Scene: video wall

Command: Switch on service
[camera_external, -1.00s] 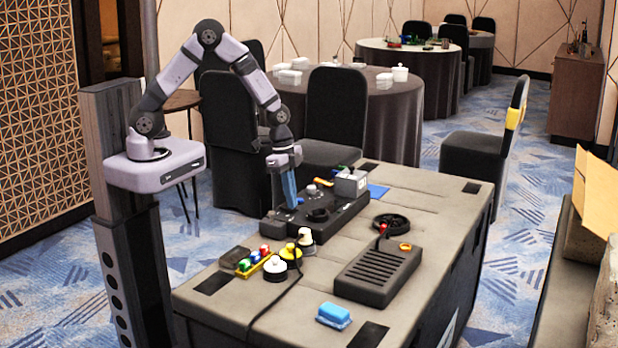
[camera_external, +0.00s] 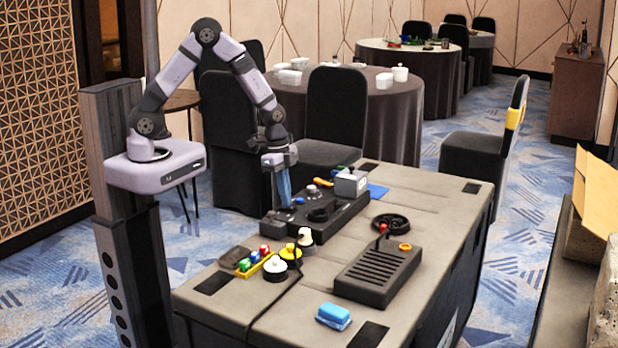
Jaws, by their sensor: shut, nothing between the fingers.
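A dark control panel (camera_external: 343,219) lies on the grey case-like table, with small knobs and buttons on top. My gripper (camera_external: 286,204) has long blue fingers pointing down, shut with nothing between them. Its tips are at the left end of the panel; I cannot tell whether they touch it. A round light knob (camera_external: 311,189) and a dark dial (camera_external: 318,214) sit to the right of the tips. No label reading service can be made out, and a switch at the tips is too small or hidden to see.
A grey box (camera_external: 350,183) stands at the panel's back right. In front are a yellow tray of coloured pieces (camera_external: 254,262), white and yellow round buttons (camera_external: 275,268), and a slotted dark unit (camera_external: 374,277). A blue block (camera_external: 333,315) lies near the front edge.

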